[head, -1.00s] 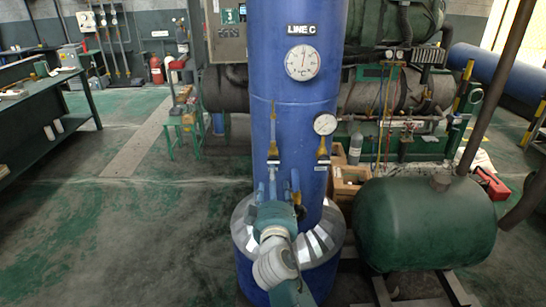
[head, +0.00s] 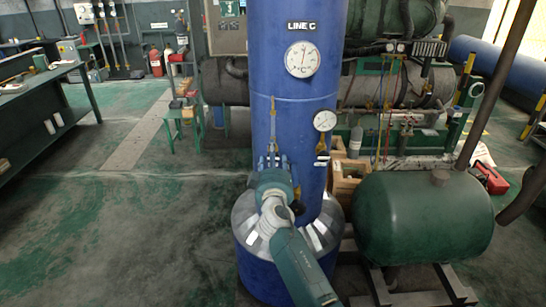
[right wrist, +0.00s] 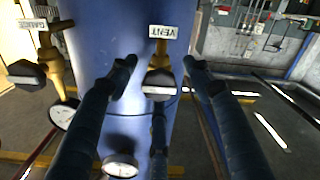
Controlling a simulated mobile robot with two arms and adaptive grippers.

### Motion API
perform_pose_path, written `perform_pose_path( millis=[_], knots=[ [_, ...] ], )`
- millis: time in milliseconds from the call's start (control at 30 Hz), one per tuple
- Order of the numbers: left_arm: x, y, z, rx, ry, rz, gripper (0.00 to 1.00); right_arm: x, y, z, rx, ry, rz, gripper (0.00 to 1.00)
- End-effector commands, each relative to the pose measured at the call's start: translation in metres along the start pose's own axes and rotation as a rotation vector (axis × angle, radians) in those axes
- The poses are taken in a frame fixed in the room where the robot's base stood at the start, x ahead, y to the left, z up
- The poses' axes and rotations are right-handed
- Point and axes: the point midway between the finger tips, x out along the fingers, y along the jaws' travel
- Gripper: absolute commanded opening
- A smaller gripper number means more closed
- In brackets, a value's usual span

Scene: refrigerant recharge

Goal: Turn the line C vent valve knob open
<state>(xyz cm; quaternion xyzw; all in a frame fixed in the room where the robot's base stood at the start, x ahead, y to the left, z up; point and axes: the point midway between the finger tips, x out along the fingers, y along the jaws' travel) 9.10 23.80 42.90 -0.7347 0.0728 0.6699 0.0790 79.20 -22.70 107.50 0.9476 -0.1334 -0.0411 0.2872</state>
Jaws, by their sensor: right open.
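The blue line C column (head: 292,90) stands in the middle of the head view under its LINE C label (head: 302,26). In the right wrist view, which is upside down, a VENT label (right wrist: 163,32) sits beside a brass valve with a dark knob (right wrist: 158,84). My right gripper (right wrist: 160,68) is open, its fingers spread on both sides of the knob and one below it in the picture. I see no clear grip. In the head view my right gripper (head: 273,161) is at the column's front and hides the vent knob. My left gripper is out of view.
A second valve with a GAUGE label (right wrist: 47,25) and dark knob (right wrist: 28,74) sits close beside the vent valve. Dials (head: 302,59) (head: 325,121) are on the column. A green tank (head: 424,219) stands to the right.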

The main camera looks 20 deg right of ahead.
Motion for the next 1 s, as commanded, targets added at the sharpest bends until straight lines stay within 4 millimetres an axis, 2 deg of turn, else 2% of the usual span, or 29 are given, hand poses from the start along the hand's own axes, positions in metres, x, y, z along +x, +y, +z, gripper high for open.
perform_pose_path(
  millis=[133, 300, 367, 667, 1000],
  knots=[
    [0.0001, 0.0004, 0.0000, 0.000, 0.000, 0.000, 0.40, -0.0001, 0.0003, -0.0002, 0.000, 0.000, 0.000, 0.48],
    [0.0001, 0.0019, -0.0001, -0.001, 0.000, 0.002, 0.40, -0.0002, 0.0003, -0.0003, 0.000, 0.001, 0.000, 0.14],
    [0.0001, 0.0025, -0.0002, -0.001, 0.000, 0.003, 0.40, -0.0002, 0.0002, -0.0004, 0.000, 0.001, 0.000, 0.05],
    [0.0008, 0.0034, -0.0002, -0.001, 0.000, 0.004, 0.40, -0.0003, 0.0000, -0.0005, -0.029, 0.002, 0.000, 0.05],
    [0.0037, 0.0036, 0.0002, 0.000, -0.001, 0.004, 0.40, -0.0003, -0.0005, -0.0010, -0.235, 0.003, 0.000, 0.05]
  ],
)
